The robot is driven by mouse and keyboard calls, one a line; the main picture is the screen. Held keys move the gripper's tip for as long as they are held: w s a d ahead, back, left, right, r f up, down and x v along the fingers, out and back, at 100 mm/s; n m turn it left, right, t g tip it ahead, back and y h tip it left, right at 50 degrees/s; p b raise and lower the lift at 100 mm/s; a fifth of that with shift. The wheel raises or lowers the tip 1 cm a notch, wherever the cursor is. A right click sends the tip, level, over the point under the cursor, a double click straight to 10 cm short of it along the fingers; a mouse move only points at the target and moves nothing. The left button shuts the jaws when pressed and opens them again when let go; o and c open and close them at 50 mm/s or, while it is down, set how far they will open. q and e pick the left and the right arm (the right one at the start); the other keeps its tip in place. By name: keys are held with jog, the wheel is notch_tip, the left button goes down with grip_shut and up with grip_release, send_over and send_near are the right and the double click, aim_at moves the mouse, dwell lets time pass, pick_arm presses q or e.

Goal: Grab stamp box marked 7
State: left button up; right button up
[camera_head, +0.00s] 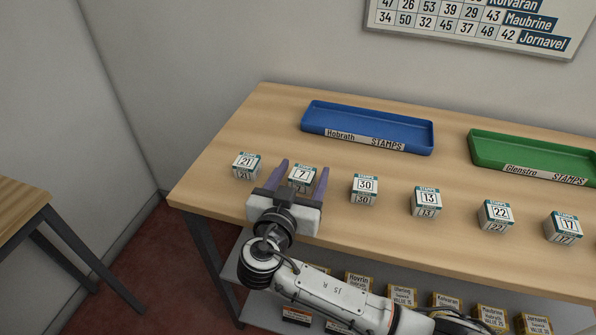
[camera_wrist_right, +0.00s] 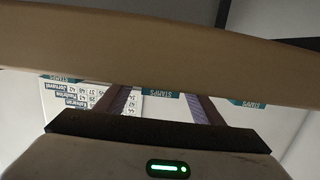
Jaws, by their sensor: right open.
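The stamp box marked 7 (camera_head: 302,174) is a small white cube with teal bands, standing on the wooden counter. My right gripper (camera_head: 304,167) is open, with its purple fingers on either side of this box in the head view. The gripper body hides the box's lower part. In the right wrist view a teal-banded box (camera_wrist_right: 161,94) shows between the two fingers (camera_wrist_right: 163,106). Whether the fingers touch the box, or how high they are relative to it, I cannot tell. My left gripper is in neither view.
Box 21 (camera_head: 246,166) stands close on the left and box 30 (camera_head: 364,190) on the right; boxes 13, 22 and 17 continue the row. A blue tray (camera_head: 318,122) and a green tray (camera_head: 480,148) lie behind. Several labelled boxes sit on the lower shelf (camera_head: 262,303).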

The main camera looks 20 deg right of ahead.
jog(key=shift+s, duration=0.1)
jog(key=c, duration=1.2)
jog(key=shift+r, duration=0.15)
